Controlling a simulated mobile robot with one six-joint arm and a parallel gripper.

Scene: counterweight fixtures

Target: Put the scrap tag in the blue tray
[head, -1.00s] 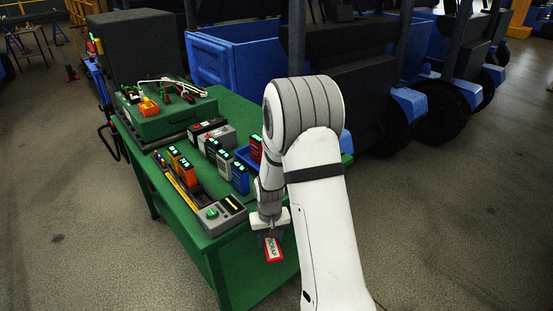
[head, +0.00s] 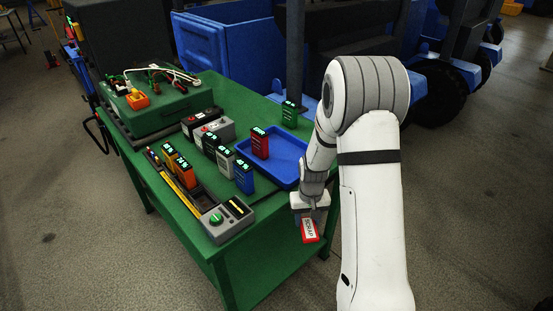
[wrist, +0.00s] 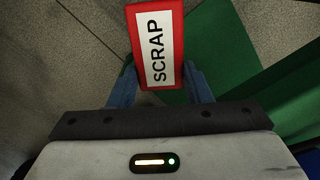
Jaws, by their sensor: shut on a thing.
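The scrap tag (head: 310,231) is a red tag with a white label reading SCRAP. It hangs in my gripper (head: 308,213), outside the green table's right front edge. In the wrist view the tag (wrist: 157,50) sits between the two blue fingers of my gripper (wrist: 160,84), which are shut on it. The blue tray (head: 286,164) lies on the table's right part, behind and left of my gripper. A red block with a lit display (head: 260,143) stands at the tray's left side; I cannot tell whether it is inside. My arm hides the tray's right end.
Several display blocks stand left of the tray, including a blue one (head: 243,177). A grey box with a green knob (head: 226,218) sits at the front corner. A dark green block (head: 289,114) stands behind the tray. Blue carts (head: 225,45) stand beyond the table.

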